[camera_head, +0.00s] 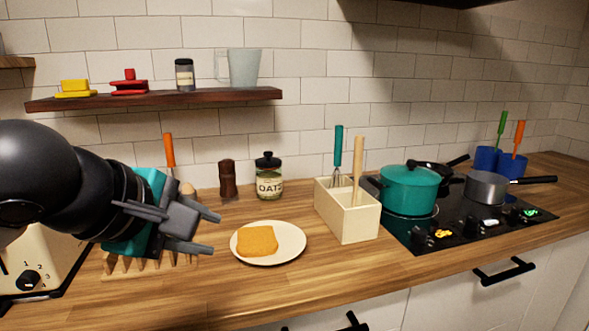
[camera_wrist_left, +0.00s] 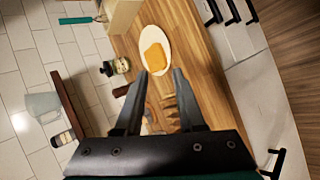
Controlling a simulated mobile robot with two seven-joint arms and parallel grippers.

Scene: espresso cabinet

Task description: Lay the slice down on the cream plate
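The slice (camera_head: 257,241), golden brown like toast, lies flat on the cream plate (camera_head: 293,243) on the wooden counter. In the left wrist view the slice (camera_wrist_left: 154,56) also rests on the plate (camera_wrist_left: 147,34), beyond the fingertips. My left gripper (camera_head: 216,233) is open and empty, a little left of the plate and apart from the slice. In the left wrist view its two fingers (camera_wrist_left: 160,72) are spread with nothing between them. My right gripper is in neither view.
A cream utensil box (camera_head: 346,217) stands right of the plate. An oats jar (camera_head: 269,180) and a brown mill (camera_head: 228,181) stand behind it. A wooden rack (camera_head: 150,268) and a cream toaster (camera_head: 38,262) are at left. A teal pot (camera_head: 408,190) sits on the hob.

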